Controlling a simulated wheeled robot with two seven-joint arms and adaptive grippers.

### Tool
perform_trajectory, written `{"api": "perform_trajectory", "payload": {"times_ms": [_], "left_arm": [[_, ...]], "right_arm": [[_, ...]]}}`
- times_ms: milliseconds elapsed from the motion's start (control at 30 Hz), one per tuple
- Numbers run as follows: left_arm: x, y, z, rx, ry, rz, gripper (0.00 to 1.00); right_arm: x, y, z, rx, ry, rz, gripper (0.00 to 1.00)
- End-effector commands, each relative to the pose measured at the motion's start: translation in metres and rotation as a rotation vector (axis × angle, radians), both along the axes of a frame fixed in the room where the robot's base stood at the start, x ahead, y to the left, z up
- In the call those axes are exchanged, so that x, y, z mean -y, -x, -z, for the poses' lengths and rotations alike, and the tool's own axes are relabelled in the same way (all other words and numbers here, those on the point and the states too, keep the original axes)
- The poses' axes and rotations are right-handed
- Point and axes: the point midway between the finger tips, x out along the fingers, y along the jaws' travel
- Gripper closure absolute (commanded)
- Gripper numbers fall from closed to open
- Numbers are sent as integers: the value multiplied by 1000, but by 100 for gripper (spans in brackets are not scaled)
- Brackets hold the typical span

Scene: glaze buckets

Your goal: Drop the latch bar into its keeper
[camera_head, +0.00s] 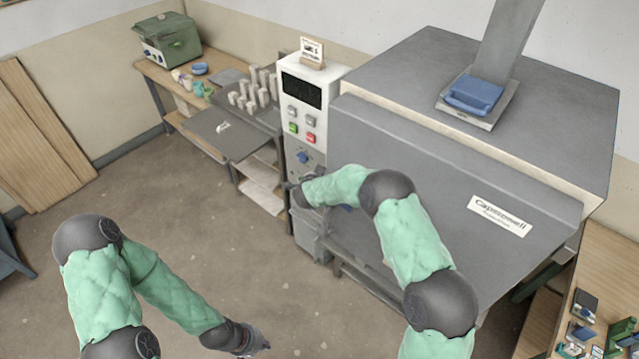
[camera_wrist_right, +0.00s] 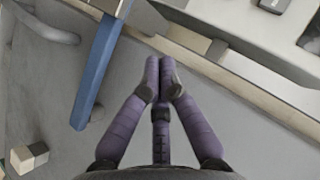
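A long blue bar (camera_wrist_right: 98,70), which looks like the latch bar's handle, slants down the left of the right wrist view from a grey metal piece (camera_wrist_right: 118,6). I cannot clearly make out the keeper. My right gripper (camera_wrist_right: 165,68) has its purple fingertips together with nothing visible between them; it is to the right of the blue bar, apart from it in the picture. In the head view my right gripper (camera_head: 292,185) is small and dark by the kiln's left front edge. My left gripper (camera_head: 256,344) hangs low over the floor, its fingers too small to read.
The grey kiln (camera_head: 440,180) fills the right, with a blue-handled piece (camera_head: 473,95) on top. A white control panel (camera_head: 307,105) stands left of it, above a grey bin (camera_head: 312,235). A bench (camera_head: 165,75) stands behind.

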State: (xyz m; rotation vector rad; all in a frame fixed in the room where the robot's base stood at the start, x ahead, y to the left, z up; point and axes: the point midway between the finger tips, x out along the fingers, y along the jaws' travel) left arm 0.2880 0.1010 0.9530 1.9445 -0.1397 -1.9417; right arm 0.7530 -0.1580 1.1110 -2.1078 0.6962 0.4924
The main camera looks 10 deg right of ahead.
Motion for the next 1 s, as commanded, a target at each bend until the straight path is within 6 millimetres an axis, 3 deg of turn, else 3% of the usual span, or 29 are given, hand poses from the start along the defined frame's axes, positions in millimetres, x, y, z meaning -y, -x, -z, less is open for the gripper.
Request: {"api": "perform_trajectory", "payload": {"times_ms": [100, 400, 1000], "left_arm": [[0, 1, 6, -3, 1, 1, 100], [1, 1, 8, -3, 1, 1, 100], [0, 1, 8, -3, 1, 1, 100]], "right_arm": [[-21, 13, -16, 0, -1, -10, 100], [-48, 35, -50, -1, -1, -8, 100], [-55, 41, -59, -3, -1, -6, 100]]}}
